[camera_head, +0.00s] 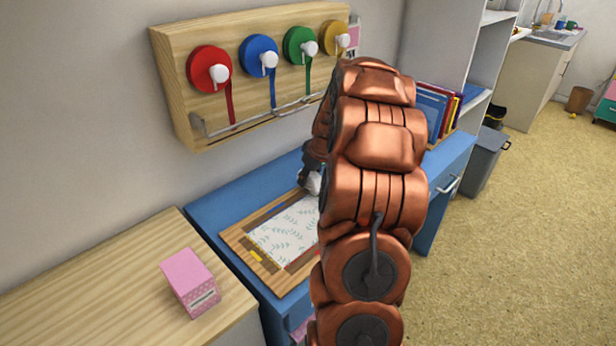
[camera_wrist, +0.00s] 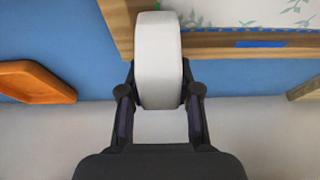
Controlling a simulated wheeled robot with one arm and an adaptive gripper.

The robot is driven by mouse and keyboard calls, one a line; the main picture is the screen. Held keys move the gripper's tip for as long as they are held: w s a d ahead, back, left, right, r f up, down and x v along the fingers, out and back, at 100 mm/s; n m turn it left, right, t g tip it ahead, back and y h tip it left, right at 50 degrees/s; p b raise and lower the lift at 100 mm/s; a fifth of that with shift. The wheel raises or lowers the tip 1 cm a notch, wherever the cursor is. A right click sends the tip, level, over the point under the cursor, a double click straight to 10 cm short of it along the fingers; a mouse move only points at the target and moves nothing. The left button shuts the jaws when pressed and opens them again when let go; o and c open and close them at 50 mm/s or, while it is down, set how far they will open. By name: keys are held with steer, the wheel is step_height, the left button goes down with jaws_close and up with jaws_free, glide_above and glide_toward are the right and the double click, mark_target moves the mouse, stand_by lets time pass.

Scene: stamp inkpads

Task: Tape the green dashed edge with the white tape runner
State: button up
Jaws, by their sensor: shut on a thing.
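The white tape runner (camera_wrist: 158,60) is held upright between the fingers of my gripper (camera_wrist: 159,95) in the wrist view. It also shows as a small white shape (camera_head: 314,184) beside my arm in the head view. Its far end overlaps the wooden frame (camera_wrist: 225,53) around a leaf-patterned sheet; I cannot tell whether it touches. A small bit of green (camera_wrist: 166,4) shows at the sheet's edge behind the runner's top; the rest of the green edge is hidden. The sheet (camera_head: 285,236) lies in its frame on the blue desk, partly behind my arm.
A rack (camera_head: 172,75) with red, blue, green and yellow tape rolls hangs on the wall above the desk (camera_head: 215,205). A pink box (camera_head: 190,280) stands on the wooden top at left. An orange tray (camera_wrist: 35,82) lies left in the wrist view. Books (camera_head: 432,110) stand behind my arm.

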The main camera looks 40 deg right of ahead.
mark_target(319, 184)
steer(key=shift+s, duration=0.1)
steer(key=shift+s+a+b, duration=0.1)
steer(key=shift+s+b, duration=1.05)
steer(key=shift+s, duration=0.85)
steer(key=shift+s+f, duration=0.1)
steer(key=shift+s+f+b, duration=0.1)
steer(key=shift+s+b, duration=0.45)
steer(key=shift+s, duration=0.2)
steer(key=shift+s+b, duration=0.55)
steer(key=shift+s, duration=0.55)
steer(key=shift+s+a+b, duration=0.1)
steer(key=shift+s+b, duration=1.05)
steer(key=shift+s, duration=0.9)
